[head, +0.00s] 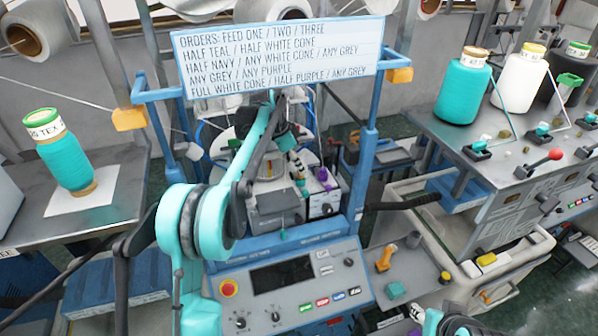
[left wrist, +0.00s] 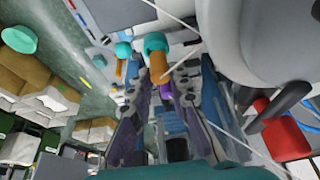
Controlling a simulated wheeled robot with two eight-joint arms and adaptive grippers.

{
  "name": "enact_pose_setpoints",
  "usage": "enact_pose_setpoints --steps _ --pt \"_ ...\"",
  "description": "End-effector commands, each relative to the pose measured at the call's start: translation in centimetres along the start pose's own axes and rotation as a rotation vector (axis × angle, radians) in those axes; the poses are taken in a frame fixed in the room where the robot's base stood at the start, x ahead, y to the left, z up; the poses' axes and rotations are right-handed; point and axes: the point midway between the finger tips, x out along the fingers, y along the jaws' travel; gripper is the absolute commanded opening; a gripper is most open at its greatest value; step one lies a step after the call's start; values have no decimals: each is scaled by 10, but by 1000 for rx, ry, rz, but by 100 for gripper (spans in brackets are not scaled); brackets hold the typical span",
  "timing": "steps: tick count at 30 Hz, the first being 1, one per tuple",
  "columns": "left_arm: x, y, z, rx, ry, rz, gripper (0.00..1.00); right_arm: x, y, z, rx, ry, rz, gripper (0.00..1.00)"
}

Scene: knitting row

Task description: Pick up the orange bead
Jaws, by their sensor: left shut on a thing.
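My left arm reaches over the blue machine's front. My left gripper (head: 297,168) is small in the head view, down by the machine's upper deck. In the left wrist view its two fingers (left wrist: 165,84) close around the lower end of an orange piece (left wrist: 157,64) with a teal round top, which I take for the orange bead. The exact contact is hard to see. I cannot make out the bead in the head view. Part of my right gripper (head: 418,312) shows at the bottom edge; its jaw opening is unclear.
A purple piece (head: 322,174) stands just right of my left gripper. A sign board (head: 275,55) hangs above on a blue frame (head: 366,150). A similar teal-topped orange piece (left wrist: 121,62) is nearby. A grey cart (head: 405,275) with small items stands right. Thin yarns cross the wrist view.

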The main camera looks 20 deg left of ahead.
Motion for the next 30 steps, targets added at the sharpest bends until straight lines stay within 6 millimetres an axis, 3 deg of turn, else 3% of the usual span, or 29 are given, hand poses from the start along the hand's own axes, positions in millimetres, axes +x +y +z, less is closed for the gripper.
enact_pose_setpoints --steps 2,5,18,24,30 --pt "-9 3 -4 1 0 1 7 2 0 2 0 0 0 39" --pt "-6 24 -7 3 0 1 7 6 0 4 0 0 0 39" --pt "2 144 -24 3 0 2 7 20 0 14 0 0 0 39" --pt "3 171 -28 2 0 0 7 21 0 15 0 0 0 39" --pt "3 178 -29 0 0 0 7 22 0 16 0 0 0 39"
